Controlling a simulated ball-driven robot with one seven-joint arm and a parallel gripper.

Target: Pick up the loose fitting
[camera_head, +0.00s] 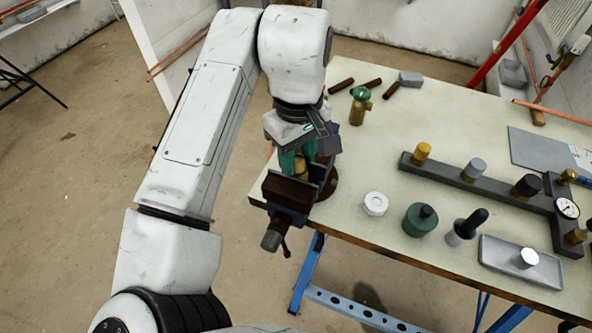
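My gripper (299,157) points down over a dark bench vise (284,194) at the near left corner of the table. A small brass fitting (300,168) shows between the green-padded fingers, low down at the vise jaws. The fingers and vise hide much of it, so I cannot tell whether the pads touch it or whether the jaws grip it. A brass valve with a green cap (358,107) stands upright behind, apart from my gripper.
A white round cap (375,204), a dark green round piece (420,221) and a black-handled tool (467,226) stand along the front. A manifold bar with a gauge (567,208) lies at right. Brown-handled items and a grey block (410,78) lie at the back.

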